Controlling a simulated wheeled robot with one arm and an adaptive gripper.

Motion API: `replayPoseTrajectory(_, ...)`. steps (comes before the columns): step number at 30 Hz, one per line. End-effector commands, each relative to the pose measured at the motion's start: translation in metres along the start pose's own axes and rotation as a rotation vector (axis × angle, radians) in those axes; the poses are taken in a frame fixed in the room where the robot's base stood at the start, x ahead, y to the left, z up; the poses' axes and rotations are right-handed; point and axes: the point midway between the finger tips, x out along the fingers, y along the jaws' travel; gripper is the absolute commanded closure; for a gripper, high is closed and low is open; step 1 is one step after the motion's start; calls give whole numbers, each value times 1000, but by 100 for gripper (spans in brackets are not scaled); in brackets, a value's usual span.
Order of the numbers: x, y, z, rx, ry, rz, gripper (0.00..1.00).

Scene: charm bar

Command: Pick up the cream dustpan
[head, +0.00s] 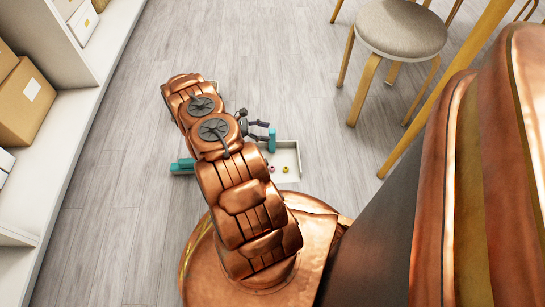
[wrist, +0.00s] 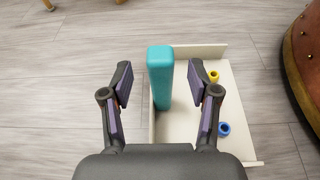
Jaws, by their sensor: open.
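The cream dustpan (wrist: 182,128) lies on the floor in the wrist view, with a teal handle (wrist: 159,78) that looks upright at its left side. My gripper (wrist: 160,92) is open, with one finger on each side of the handle. I see a gap on the left and a smaller one on the right; contact cannot be told. In the head view the dustpan (head: 291,157) lies right of my arm, which hides part of it. My gripper (head: 263,130) is at its upper left, by the teal handle (head: 272,141).
A yellow ring (wrist: 214,76) and a blue ring (wrist: 224,129) lie in the pan. Another teal piece (head: 182,166) shows left of my arm. A stool (head: 402,28) stands at the upper right, shelves with boxes (head: 28,100) at the left. Floor between is clear.

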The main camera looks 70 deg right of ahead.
Motion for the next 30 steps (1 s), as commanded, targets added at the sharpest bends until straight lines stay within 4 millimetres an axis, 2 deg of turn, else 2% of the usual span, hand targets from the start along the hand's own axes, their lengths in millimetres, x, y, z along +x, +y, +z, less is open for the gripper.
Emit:
replayPoseTrajectory(7,34,-2,-3,-2,-4,-5,40)
replayPoseTrajectory(15,36,-1,-1,-1,-2,-2,40)
replayPoseTrajectory(30,36,-1,-1,-1,-2,-2,92)
